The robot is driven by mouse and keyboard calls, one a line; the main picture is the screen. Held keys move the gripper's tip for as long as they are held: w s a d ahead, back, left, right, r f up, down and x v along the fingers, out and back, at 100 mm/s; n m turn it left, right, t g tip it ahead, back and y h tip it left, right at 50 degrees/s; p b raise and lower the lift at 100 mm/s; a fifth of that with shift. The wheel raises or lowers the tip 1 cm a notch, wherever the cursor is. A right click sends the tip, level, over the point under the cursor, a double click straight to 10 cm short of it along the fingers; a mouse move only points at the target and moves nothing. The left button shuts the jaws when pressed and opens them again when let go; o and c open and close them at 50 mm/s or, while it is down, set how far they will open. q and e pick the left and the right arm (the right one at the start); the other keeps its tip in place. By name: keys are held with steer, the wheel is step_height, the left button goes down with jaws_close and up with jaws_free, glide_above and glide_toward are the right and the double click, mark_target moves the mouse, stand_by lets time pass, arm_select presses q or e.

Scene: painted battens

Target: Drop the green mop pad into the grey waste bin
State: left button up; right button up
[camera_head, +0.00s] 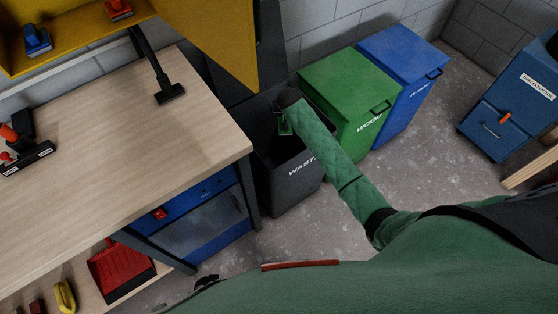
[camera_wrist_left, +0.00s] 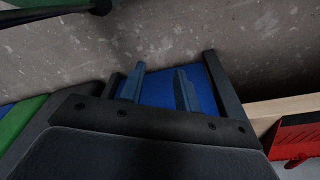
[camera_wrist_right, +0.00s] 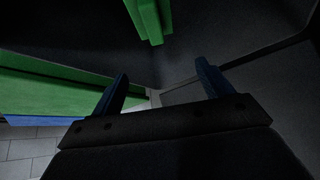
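The grey waste bin (camera_head: 292,180) stands open at the end of the bench, and its dark inside fills much of the right wrist view (camera_wrist_right: 225,28). My right arm reaches over it. The green mop pad (camera_head: 284,123) shows partly at the bin's mouth beside the end of my right arm. In the right wrist view the green pad (camera_wrist_right: 150,20) is at the top, beyond the fingertips and apart from them. My right gripper (camera_wrist_right: 160,77) is open and empty. My left gripper (camera_wrist_left: 159,68) is open and empty, with a blue cabinet behind its fingers.
A green wood bin (camera_head: 345,85) and a blue bin (camera_head: 405,55) stand right of the waste bin. The bench (camera_head: 110,150) is on the left, with a blue cabinet (camera_head: 200,225) and a red dustpan (camera_head: 118,268) below.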

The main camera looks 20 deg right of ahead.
steer(key=shift+s+r, duration=0.25)
steer(key=shift+r, duration=0.1)
arm_select(q)
steer(key=shift+w+d+r+b, duration=0.15)
steer(key=shift+d+r+b, duration=0.15)
steer(key=shift+r, duration=0.45)
steer(key=shift+w+d+r+b, duration=0.15)
steer(key=shift+r+b, duration=0.25)
steer(key=shift+r, duration=0.4)
steer(key=shift+w+d+r+b, duration=0.15)
steer(key=shift+d+r+b, duration=0.15)
steer(key=shift+r, duration=0.45)
arm_select(e)
steer(key=v, duration=0.7)
